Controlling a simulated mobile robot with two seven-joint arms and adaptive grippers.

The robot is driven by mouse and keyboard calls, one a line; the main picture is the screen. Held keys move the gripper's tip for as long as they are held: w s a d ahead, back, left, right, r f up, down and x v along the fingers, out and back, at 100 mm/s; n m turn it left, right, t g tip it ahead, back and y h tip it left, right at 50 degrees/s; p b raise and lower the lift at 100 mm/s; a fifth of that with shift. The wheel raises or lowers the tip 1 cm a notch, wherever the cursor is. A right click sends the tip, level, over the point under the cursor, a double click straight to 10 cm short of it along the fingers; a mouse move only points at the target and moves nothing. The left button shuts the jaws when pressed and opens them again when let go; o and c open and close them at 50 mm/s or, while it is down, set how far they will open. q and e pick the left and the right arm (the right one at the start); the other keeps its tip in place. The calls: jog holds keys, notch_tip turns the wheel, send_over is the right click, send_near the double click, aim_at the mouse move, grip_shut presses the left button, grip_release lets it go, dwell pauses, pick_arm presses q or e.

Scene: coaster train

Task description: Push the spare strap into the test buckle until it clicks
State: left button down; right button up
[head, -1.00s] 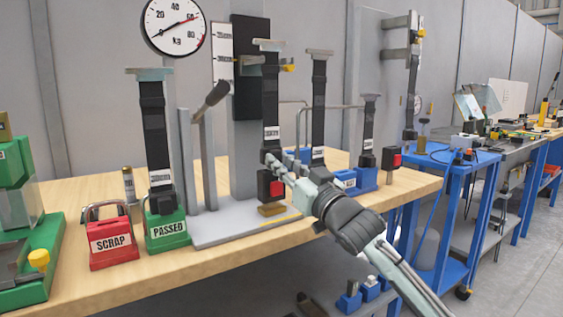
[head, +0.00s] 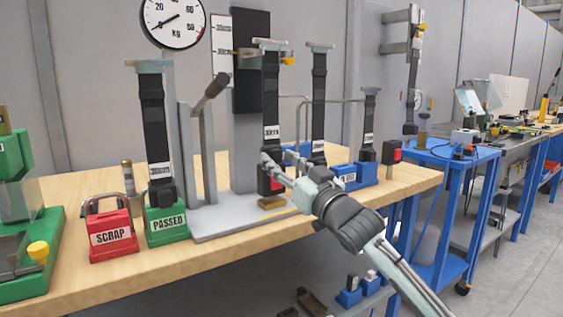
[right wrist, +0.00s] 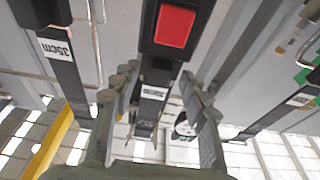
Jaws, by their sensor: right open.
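A black strap (head: 270,90) with a white label hangs from a bracket on the tester; I cannot tell whether it is the spare strap. Below it a black buckle with a red button (head: 277,183) stands over the tester's base, likely the test buckle. My right gripper (head: 274,165) is at the lower end of this strap, just above the red button. In the right wrist view its open fingers (right wrist: 158,100) stand either side of the labelled strap (right wrist: 155,92), with the red button (right wrist: 175,25) close by. Contact and the strap-buckle joint are hidden. My left gripper is not in view.
Other straps hang left (head: 155,120) and right (head: 319,95) of it. A lever (head: 205,100) stands at left. A green PASSED box (head: 167,222) and red SCRAP box (head: 112,236) are at the bench front. Another red-buttoned buckle (head: 391,152) stands at right.

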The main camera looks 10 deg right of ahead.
jog(key=shift+s+f, duration=0.1)
jog(key=v, duration=1.1)
jog(key=shift+s+d, duration=0.2)
jog(key=shift+s, duration=0.15)
jog(key=shift+f, duration=0.1)
jog(key=s+d+f+m+g+h, duration=0.1)
jog(key=s+d+f+g+h, duration=0.15)
jog(key=f, duration=0.95)
jog(key=s+d+f+m+g+h, duration=0.1)
jog(key=d+f+g+h, duration=0.15)
jog(key=f, duration=0.85)
jog(key=s+d+f+m+g+h, duration=0.1)
jog(key=d+f+g+h, duration=0.15)
jog(key=f, duration=0.95)
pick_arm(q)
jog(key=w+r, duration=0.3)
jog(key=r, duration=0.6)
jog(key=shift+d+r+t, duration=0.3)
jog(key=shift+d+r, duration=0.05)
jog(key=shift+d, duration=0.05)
pick_arm(e)
jog(key=s+d+f+g+h, duration=0.1)
jog(key=s+f+g, duration=0.8)
jog(key=s+f, duration=1.3)
jog(key=shift+s+d+f, duration=0.25)
jog(key=shift+s+f, duration=0.05)
jog(key=shift+s, duration=0.75)
